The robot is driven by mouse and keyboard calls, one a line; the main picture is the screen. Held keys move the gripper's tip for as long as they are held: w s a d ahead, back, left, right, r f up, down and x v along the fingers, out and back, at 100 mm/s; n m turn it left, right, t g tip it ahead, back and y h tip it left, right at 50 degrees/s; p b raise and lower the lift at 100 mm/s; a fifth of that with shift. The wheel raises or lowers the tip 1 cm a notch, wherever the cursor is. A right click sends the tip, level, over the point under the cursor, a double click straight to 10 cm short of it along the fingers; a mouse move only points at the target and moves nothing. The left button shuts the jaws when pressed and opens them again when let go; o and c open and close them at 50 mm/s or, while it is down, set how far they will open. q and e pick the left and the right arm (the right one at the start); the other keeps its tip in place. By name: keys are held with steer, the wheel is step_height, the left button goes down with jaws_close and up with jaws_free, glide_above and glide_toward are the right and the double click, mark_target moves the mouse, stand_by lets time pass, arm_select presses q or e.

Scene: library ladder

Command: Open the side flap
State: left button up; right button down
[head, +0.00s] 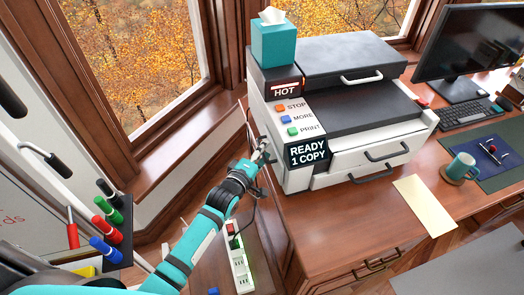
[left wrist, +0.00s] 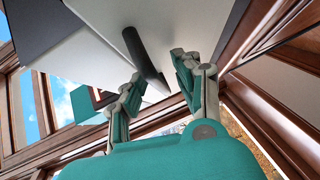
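The white and dark grey printer (head: 355,110) stands on the wooden desk, with its left side seen at a steep angle in the head view. In the left wrist view, a pale side panel (left wrist: 85,55), apparently the side flap, carries a dark bar handle (left wrist: 143,55). The flap's outline cannot be made out clearly. My left gripper (head: 264,152) is at the printer's left side. In the left wrist view my left gripper (left wrist: 158,72) has its fingers apart, with the handle's lower end between them. I cannot tell whether either finger touches it. My right gripper is not in view.
A teal tissue box (head: 273,42) stands on the printer's left top. A white power strip (head: 239,265) lies below my left arm. Coloured markers (head: 108,230) sit in a holder at left. A mug (head: 460,168) and paper (head: 425,203) are on the desk at right.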

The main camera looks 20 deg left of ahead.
arm_select(q)
jaws_close()
stand_by(0.3)
